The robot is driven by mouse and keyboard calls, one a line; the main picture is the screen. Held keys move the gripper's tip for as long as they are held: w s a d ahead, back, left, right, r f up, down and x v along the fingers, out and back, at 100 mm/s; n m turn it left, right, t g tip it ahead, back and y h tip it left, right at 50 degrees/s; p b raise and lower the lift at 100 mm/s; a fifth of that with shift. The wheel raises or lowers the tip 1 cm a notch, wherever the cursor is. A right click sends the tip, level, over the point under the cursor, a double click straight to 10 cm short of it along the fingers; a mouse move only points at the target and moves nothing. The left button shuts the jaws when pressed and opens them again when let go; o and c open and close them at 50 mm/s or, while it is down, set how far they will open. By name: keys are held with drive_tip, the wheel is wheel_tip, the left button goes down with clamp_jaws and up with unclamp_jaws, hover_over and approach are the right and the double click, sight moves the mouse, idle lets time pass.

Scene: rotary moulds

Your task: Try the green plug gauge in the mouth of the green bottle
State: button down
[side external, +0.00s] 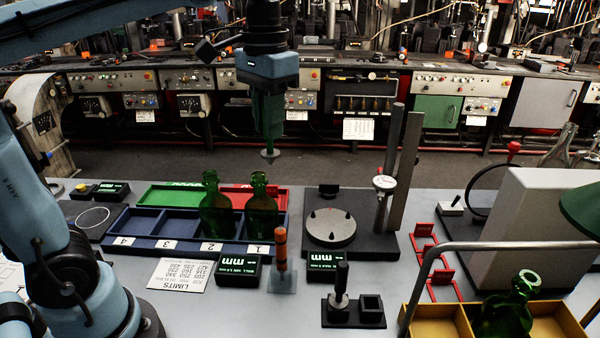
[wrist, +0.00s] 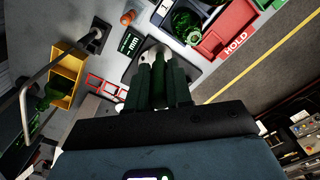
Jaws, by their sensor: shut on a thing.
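My gripper (side external: 268,125) is shut on the green plug gauge, high above the back of the bench. The gauge's grey disc-like end (side external: 270,154) hangs below the fingers; its handle is mostly hidden between them. In the wrist view my gripper (wrist: 162,75) points at the bench, with the gauge between its fingers. Two green bottles stand upright in the blue tray (side external: 140,243), one in compartment 2 (side external: 214,210) and one in compartment 1 (side external: 261,212). Another green bottle (side external: 507,310) leans in the yellow crate (side external: 455,318). The gauge touches no bottle.
An orange-handled gauge (side external: 281,245) stands in front of the blue tray. A black-handled gauge (side external: 341,285) stands near the front. A round plate (side external: 331,228) and grey post (side external: 403,190) are right of the tray. Green (side external: 160,196) and red (side external: 272,193) trays lie behind.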

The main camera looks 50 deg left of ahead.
wheel_tip(320, 180, up, 4)
drive_tip(key=shift+r, duration=0.2)
drive_tip(key=s+a+n, duration=0.3)
drive_tip(key=a, duration=0.4)
drive_tip(key=s+a+n, duration=0.3)
drive_tip(key=a, duration=0.3)
wheel_tip(320, 180, down, 9)
drive_tip(key=shift+w+a, duration=0.15)
drive_tip(key=shift+a, duration=0.1)
drive_tip(key=shift+f, duration=1.45)
idle(1.5)
drive_tip(key=shift+r, duration=0.1)
idle(1.0)
drive_tip(key=shift+r, duration=2.65)
